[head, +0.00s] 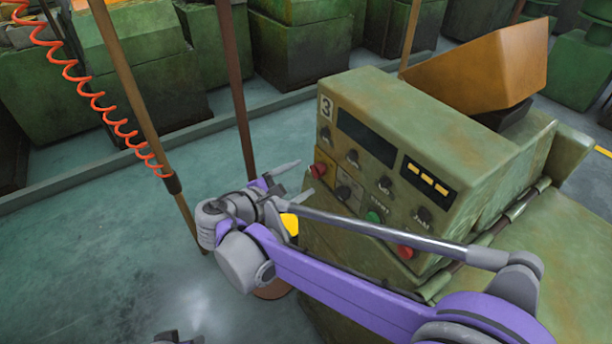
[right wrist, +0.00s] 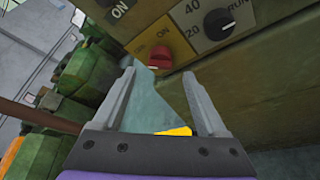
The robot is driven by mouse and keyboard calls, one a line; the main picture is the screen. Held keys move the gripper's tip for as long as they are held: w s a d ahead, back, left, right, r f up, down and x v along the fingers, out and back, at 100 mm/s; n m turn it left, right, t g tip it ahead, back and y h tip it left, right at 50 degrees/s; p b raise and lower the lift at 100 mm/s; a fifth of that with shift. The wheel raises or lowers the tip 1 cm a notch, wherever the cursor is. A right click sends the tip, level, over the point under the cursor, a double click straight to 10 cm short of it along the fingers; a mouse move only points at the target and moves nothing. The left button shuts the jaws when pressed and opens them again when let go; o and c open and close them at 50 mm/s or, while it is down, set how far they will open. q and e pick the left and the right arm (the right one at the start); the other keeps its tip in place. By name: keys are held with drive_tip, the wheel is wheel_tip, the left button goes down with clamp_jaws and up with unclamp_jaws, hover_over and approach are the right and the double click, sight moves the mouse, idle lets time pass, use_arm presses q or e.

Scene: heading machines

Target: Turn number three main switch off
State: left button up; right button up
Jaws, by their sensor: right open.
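The machine marked 3 (head: 325,107) has a green control panel (head: 368,170). A red switch knob (head: 318,170) sits at its lower left; in the right wrist view the red knob (right wrist: 160,58) is on a yellow plate with an ON label. It looks turned sideways, but I cannot read its exact setting. My right gripper (head: 303,179) is open and empty beside the panel's left edge. In the wrist view its fingertips (right wrist: 158,78) are spread to either side of the knob's line, apart from it. My left gripper's fingers do not show.
The panel also has several black knobs (head: 385,184), a green button (head: 374,217) and another red control (head: 405,253). An orange hopper (head: 485,70) stands behind. A brown pole (head: 236,85) rises beyond my right gripper. Green floor (head: 90,250) is open to the left.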

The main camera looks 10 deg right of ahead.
drive_tip(key=v, duration=0.7)
drive_tip(key=shift+s+a, duration=0.2)
drive_tip(key=shift+s, duration=0.05)
